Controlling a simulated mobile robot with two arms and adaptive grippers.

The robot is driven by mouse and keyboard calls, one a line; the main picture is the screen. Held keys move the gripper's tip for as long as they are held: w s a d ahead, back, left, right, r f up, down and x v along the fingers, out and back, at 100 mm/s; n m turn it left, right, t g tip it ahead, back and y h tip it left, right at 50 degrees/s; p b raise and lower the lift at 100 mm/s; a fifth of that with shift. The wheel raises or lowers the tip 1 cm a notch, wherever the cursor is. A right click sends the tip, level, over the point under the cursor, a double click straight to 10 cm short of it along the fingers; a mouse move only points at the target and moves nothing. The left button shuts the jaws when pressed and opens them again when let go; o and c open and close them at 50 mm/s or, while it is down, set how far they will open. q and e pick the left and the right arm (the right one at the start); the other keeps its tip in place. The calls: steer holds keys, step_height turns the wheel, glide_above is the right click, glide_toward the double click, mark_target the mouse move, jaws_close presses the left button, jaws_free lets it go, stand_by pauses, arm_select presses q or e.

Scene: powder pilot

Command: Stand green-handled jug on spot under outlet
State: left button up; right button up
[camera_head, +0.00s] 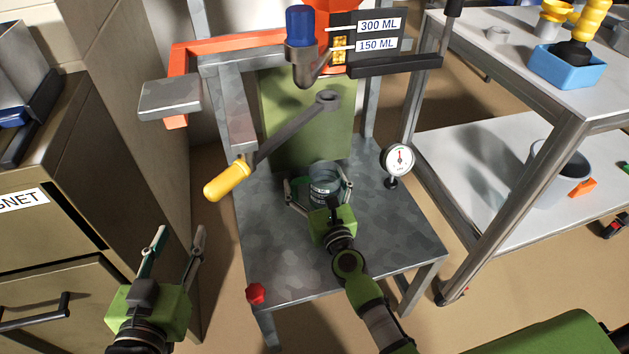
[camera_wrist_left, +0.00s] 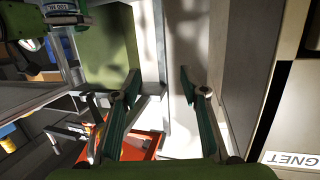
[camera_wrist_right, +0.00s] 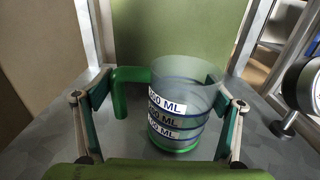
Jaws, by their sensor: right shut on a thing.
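The clear jug (camera_head: 327,184) with a green base and white ML labels stands upright low over the metal bench top, under the outlet area. In the right wrist view the jug (camera_wrist_right: 178,110) sits between my right fingers, its green handle (camera_wrist_right: 122,92) on the left. My right gripper (camera_head: 318,192) is shut on the jug; I cannot tell if the base touches the bench. The grey outlet spout (camera_head: 312,68) with a blue cap hangs above and behind it. Any marked spot is hidden. My left gripper (camera_head: 177,246) is open and empty, left of the bench.
A crank lever with a yellow grip (camera_head: 228,181) reaches out to the left above the bench. A dial gauge (camera_head: 397,160) stands right of the jug. A red knob (camera_head: 255,293) is at the bench's front left. A drawer cabinet (camera_head: 60,220) stands left, a trolley (camera_head: 480,190) right.

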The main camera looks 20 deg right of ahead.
arm_select(q)
steer(key=shift+w+d+r+t, duration=0.15)
steer(key=shift+r+t, duration=0.15)
steer(key=shift+r, duration=0.35)
arm_select(e)
steer(key=shift+f, duration=0.1)
arm_select(q)
steer(key=shift+r, duration=0.25)
steer(key=shift+w+r+t, duration=0.1)
steer(key=shift+r+t, duration=0.1)
steer(key=shift+t, duration=0.1)
arm_select(e)
steer(key=shift+f, duration=0.1)
arm_select(q)
steer(key=shift+d+r, duration=0.1)
steer(key=shift+r, duration=0.15)
steer(key=shift+r, duration=0.1)
arm_select(e)
steer(key=o, duration=1)
arm_select(q)
steer(key=shift+w+r, duration=0.1)
steer(key=shift+r, duration=0.1)
arm_select(e)
steer(key=shift+o, duration=0.2)
arm_select(q)
steer(key=shift+f, duration=0.2)
arm_select(e)
steer(key=shift+f, duration=0.1)
steer(key=shift+c, duration=0.4)
